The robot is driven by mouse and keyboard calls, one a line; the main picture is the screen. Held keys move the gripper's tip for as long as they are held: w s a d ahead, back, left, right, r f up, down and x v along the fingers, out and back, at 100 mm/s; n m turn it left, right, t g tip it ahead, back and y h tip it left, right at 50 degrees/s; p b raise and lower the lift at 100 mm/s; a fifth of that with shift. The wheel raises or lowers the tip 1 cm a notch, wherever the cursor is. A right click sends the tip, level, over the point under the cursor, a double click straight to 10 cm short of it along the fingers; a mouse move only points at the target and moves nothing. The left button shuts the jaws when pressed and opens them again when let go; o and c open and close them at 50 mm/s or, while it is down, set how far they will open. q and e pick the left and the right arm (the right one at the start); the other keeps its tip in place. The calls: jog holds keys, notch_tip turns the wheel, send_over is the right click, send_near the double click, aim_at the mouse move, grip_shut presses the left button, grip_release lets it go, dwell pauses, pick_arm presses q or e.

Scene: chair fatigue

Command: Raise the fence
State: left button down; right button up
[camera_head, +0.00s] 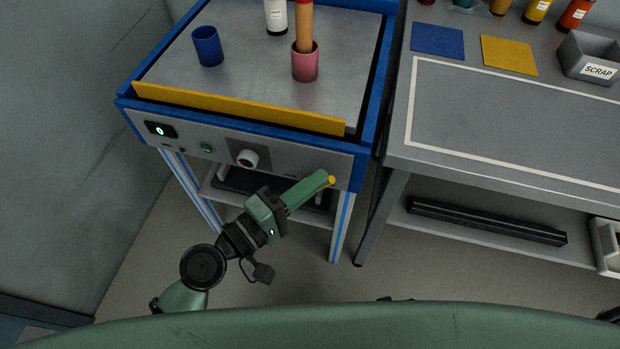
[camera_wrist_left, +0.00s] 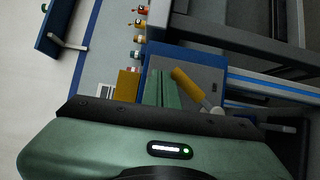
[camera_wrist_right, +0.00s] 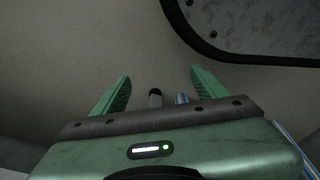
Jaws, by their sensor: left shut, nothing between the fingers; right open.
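The yellow fence (camera_head: 235,109) is a long strip along the front edge of the blue-framed machine table (camera_head: 372,110). Its full height is hard to judge from above. My left gripper (camera_head: 322,178) is shut and empty in front of the right end of the machine's front panel. A yellow knob or grip (camera_head: 331,181) shows just past its fingertips. In the left wrist view a yellow cylinder (camera_wrist_left: 187,82) on a pale rod is right beside the shut fingers; contact cannot be told. My right gripper (camera_wrist_right: 155,90) is open and empty, seen only in its wrist view.
A blue cup (camera_head: 207,46), a pink cup (camera_head: 305,65) and a white bottle (camera_head: 276,16) stand on the machine's tabletop. The front panel carries a round knob (camera_head: 247,158). A grey workbench (camera_head: 480,115) with a scrap bin (camera_head: 590,60) stands at right, across a narrow gap.

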pick_arm(q)
jog(key=shift+s, duration=0.1)
dwell(0.5)
jog(key=b+v, duration=0.3)
jog(key=v, duration=0.4)
jog(key=shift+s+a, duration=0.2)
jog(key=shift+a, duration=0.1)
pick_arm(e)
jog(key=w+r, duration=0.5)
jog(key=r, duration=0.5)
jog(key=shift+w+a+r+t, duration=0.15)
jog(key=shift+a+r+t, duration=0.05)
jog(key=shift+a+t, duration=0.2)
pick_arm(q)
jog(key=shift+f, duration=0.1)
